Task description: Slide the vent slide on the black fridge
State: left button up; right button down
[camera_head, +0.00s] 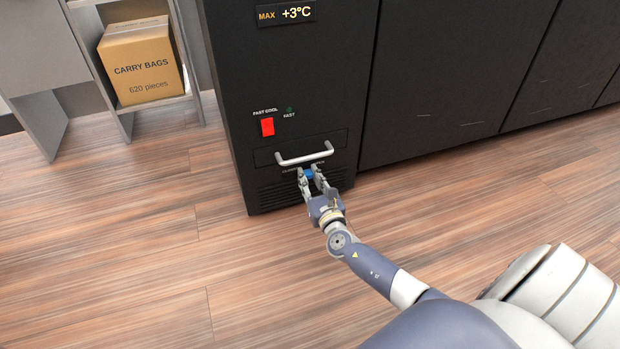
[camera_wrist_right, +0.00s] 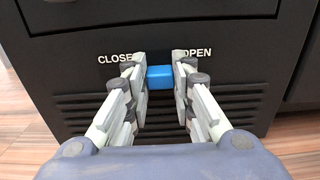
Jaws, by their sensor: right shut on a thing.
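The black fridge (camera_head: 226,65) stands upright, its front facing me. The vent slide is a small blue block (camera_wrist_right: 160,77) low on the fridge front, between the partly covered words CLOSE and OPEN in the right wrist view. My right gripper (camera_wrist_right: 160,78) is shut on the blue vent slide, one finger on each side. In the head view my right gripper (camera_head: 310,174) reaches to the lower fridge front, just under the silver handle, and partly covers the slide. My left gripper is not in view.
A silver bar handle (camera_head: 304,158) sits just above the slide, with a red switch (camera_head: 267,127) higher up. Vent slots (camera_wrist_right: 75,115) lie below. A carton of carry bags (camera_head: 141,62) stands on a shelf at left. The wooden floor (camera_head: 120,260) in front is clear.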

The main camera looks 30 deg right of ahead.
jog(key=shift+a, duration=0.25)
jog(key=c, duration=1.4)
grip_release()
jog(key=shift+o, duration=0.2)
jog(key=v, duration=1.2)
